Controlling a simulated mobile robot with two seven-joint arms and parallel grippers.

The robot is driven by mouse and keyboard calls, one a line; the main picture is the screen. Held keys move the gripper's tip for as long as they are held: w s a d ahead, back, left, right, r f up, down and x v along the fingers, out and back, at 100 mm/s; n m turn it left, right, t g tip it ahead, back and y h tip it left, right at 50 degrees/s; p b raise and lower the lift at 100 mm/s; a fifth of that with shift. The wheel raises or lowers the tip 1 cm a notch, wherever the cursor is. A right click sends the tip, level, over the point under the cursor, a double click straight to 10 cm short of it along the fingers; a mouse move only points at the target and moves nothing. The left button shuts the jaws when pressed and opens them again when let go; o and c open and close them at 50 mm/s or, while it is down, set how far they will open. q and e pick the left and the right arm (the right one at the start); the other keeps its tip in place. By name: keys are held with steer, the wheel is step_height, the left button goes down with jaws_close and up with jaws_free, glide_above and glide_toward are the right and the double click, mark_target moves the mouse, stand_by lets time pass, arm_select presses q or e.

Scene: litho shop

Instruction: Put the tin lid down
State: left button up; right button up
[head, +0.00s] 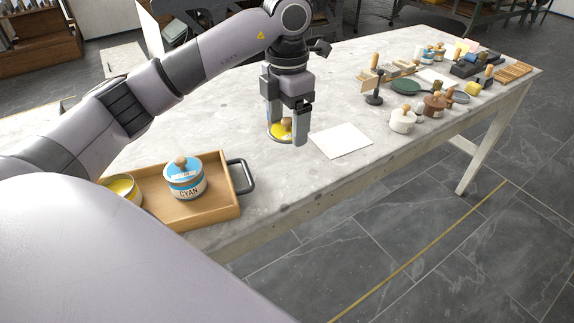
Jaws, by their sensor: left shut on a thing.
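The tin lid (277,131) is a yellow disc with a grey rim and a wooden knob. My left gripper (286,129) points straight down and is shut on the lid, with its fingers either side of the knob. The lid is at or just above the pale stone table top (300,185); I cannot tell whether it touches. An open tin with yellow contents (122,188) stands in a wooden tray (208,217), partly cut off by my arm. My right gripper is not in view.
A cyan tin (186,187) with its blue lid on stands in the tray, which has a dark handle (245,176). A white sheet (342,140) lies right of the lid. Several tins, tools and a white pot (402,122) crowd the table's far right. The table's front edge is clear.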

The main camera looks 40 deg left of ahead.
arm_select(q)
glide_above(287, 172)
step_height(287, 172, down, 5)
steer(key=shift+f, duration=2.6)
steer(key=shift+b, duration=0.3)
steer(key=shift+f, duration=0.2)
steer(key=o, duration=0.9)
steer(key=shift+r, duration=0.15)
